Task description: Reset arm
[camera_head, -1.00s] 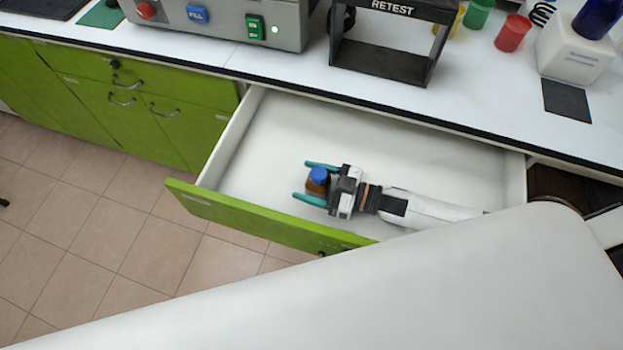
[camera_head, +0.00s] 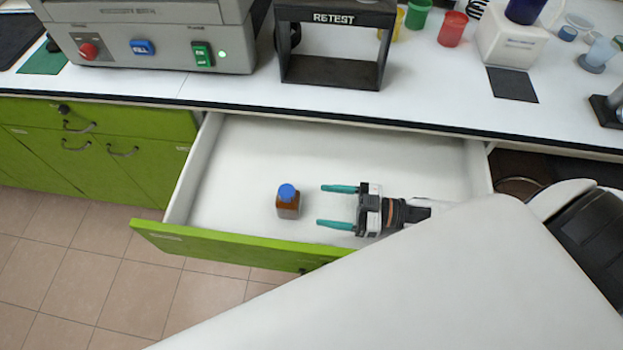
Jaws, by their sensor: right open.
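My right gripper (camera_head: 338,206) is over the open drawer (camera_head: 250,150), with its two teal fingers spread and nothing between them. The fingers point left toward a small brown bottle with a blue cap (camera_head: 288,204). The bottle stands upright in the drawer, a short gap to the left of the fingertips. A large white part of my own arm covers the lower right and hides part of the drawer front. My left gripper is not in view.
The drawer's green front (camera_head: 230,246) sticks out from the white counter (camera_head: 210,90). On the counter are a grey machine with buttons (camera_head: 150,45), a black RETEST stand (camera_head: 333,72), coloured cups and a white block (camera_head: 510,40). Tiled floor (camera_head: 110,260) is clear at lower left.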

